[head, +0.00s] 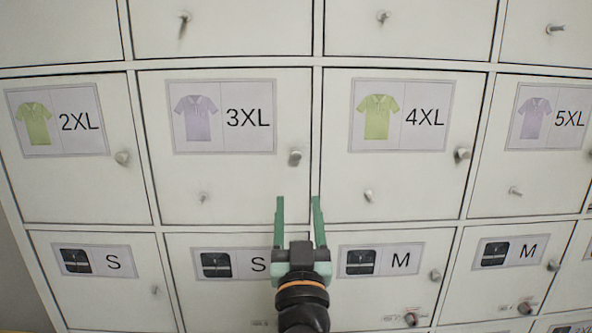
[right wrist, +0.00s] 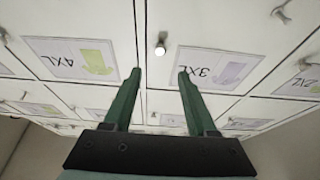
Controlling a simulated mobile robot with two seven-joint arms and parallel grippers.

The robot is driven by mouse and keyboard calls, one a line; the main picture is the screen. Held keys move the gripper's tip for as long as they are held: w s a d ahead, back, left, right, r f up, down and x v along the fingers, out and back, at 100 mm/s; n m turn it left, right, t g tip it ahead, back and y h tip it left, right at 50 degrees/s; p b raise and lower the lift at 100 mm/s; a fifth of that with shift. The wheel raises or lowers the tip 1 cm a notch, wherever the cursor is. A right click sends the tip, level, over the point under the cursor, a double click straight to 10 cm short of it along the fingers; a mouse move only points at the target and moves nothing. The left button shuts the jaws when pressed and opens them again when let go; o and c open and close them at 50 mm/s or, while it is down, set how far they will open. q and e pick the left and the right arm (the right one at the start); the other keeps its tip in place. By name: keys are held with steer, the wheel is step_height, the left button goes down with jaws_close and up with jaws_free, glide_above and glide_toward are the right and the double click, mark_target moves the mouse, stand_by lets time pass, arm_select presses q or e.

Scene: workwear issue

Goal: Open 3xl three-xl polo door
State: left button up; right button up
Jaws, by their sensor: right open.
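The 3XL polo door (head: 238,180) is a closed white locker door in the middle of the head view. Its label (head: 221,117) shows a lilac polo shirt and "3XL". Its round knob (head: 295,157) is near the door's right edge. My right gripper (head: 298,200) is open and empty, its green fingers pointing up, below the knob. In the right wrist view the knob (right wrist: 160,49) shows beyond and between the open fingertips (right wrist: 158,75), apart from them. The 3XL label (right wrist: 212,68) is upside down there. My left gripper is not in view.
Closed doors surround it: 2XL (head: 75,180) on the left, 4XL (head: 410,185) with its knob (head: 462,154) on the right, and S and M doors below. Several knobs and small pegs stick out from the fronts. A small peg (head: 203,198) is low on the 3XL door.

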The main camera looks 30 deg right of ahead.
mark_target(296, 158)
steer(key=p+x, duration=0.3)
steer(key=x, duration=0.7)
steer(key=shift+w+d+r+p, duration=0.1)
steer(key=shift+w+r+p, duration=0.1)
steer(key=shift+p, duration=0.2)
steer(key=shift+w+d+r, duration=0.1)
steer(key=shift+w+d, duration=0.15)
steer(key=shift+w, duration=0.15)
jaws_close()
stand_by(0.5)
